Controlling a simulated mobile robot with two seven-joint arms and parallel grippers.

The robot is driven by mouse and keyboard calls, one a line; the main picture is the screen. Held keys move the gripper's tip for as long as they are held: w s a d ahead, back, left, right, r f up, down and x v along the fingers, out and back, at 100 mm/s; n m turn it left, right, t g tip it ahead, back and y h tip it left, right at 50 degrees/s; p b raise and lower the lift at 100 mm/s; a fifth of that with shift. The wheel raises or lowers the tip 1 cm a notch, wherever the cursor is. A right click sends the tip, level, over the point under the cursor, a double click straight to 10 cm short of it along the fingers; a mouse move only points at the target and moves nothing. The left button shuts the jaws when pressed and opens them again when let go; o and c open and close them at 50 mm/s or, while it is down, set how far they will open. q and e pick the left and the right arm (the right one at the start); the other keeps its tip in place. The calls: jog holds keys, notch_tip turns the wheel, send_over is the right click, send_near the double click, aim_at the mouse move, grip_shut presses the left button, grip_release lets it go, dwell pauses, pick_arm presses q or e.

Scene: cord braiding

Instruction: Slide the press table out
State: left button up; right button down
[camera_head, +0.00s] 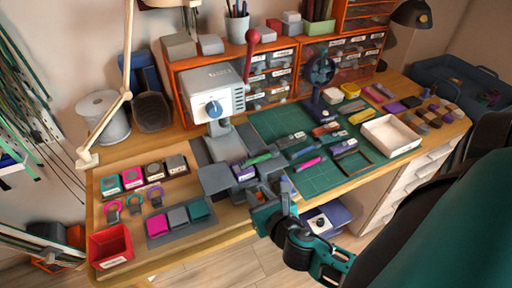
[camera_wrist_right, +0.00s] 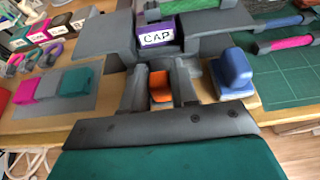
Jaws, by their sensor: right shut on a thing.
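The press (camera_head: 213,95) is a white and grey machine with a blue dial and a raised red lever (camera_head: 249,50). Its grey press table (camera_head: 214,180) lies at the foot of the machine, near the front bench edge. A purple block marked CAP (camera_wrist_right: 160,36) sits in the middle of it, with a green piece behind. My right gripper (camera_head: 266,196) is at the table's front side. In the right wrist view its fingers (camera_wrist_right: 160,88) are closed around an orange piece (camera_wrist_right: 160,84) at the table's front. My left gripper is not in view.
A blue knob-like piece (camera_wrist_right: 236,72) stands just right of my right gripper. A grey tray (camera_head: 180,222) with pink, grey and teal blocks and a red bin (camera_head: 111,246) lie left. A green cutting mat (camera_head: 335,172) with tools lies right. Open floor shows in front of the bench.

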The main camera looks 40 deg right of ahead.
jog(key=c, duration=1)
grip_release()
jog(key=shift+o, duration=0.2)
jog(key=shift+s, duration=0.1)
jog(key=v, duration=1.3)
jog(key=shift+b, duration=0.4)
jog(key=shift+a, duration=0.1)
